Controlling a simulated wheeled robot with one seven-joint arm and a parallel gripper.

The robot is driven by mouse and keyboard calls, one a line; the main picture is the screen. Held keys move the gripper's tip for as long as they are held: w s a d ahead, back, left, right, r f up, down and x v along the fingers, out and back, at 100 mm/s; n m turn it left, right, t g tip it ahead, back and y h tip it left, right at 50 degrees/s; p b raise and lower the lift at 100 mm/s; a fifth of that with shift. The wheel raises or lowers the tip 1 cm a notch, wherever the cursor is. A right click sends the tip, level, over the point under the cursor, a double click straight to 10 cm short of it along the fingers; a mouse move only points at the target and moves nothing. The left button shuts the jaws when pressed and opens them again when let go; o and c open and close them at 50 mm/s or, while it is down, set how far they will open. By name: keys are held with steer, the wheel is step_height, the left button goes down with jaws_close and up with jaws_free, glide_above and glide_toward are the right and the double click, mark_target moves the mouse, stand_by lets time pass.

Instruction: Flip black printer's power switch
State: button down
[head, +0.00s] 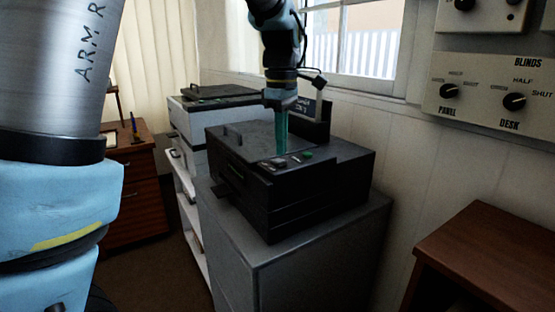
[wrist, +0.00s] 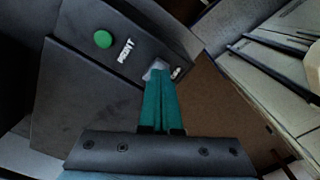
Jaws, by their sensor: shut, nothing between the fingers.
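The black printer (head: 330,165) stands on a grey cabinet, and its control panel faces up near the front. A green button (head: 308,154) sits on the panel; in the wrist view the button (wrist: 103,39) has the label PRINT beside it. A small light-grey switch (wrist: 155,66) lies at the tips of my gripper (wrist: 158,74), partly hidden by them. In the head view my gripper (head: 281,151) points down at the panel, its green fingers together and empty. I cannot tell whether the tips touch the switch.
The grey cabinet (head: 320,262) carries the printer. A lighter machine (head: 188,122) stands behind it on a white shelf unit. A wall panel with knobs (head: 490,97) is at the right, above a brown wooden table (head: 490,250). A window is behind my arm.

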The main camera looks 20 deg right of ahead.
mark_target(281, 161)
steer(key=shift+f+b, duration=0.5)
steer(key=shift+f, duration=0.5)
stand_by(0.5)
step_height(281, 161, up, 7)
steer(key=p, duration=0.7)
steer(key=shift+r, duration=0.1)
stand_by(0.5)
steer(key=w+a+f+m, duration=0.1)
steer(key=a+f+m, duration=0.15)
steer(key=a, duration=0.55)
steer(key=w+a+f+m, duration=0.1)
steer(key=w+a+f, duration=0.1)
steer(key=a+f, duration=0.35)
steer(key=s+a+f+m, duration=0.2)
steer(key=s+a+m, duration=0.1)
steer(key=a, duration=0.5)
steer(key=s+a+f+m+t, duration=0.1)
steer(key=s+a+f+m, duration=0.1)
steer(key=a, duration=0.6)
steer(key=shift+s+a+f+m+t, duration=0.25)
steer(key=shift+s+a+m+t, duration=0.15)
steer(key=shift+s, duration=0.6)
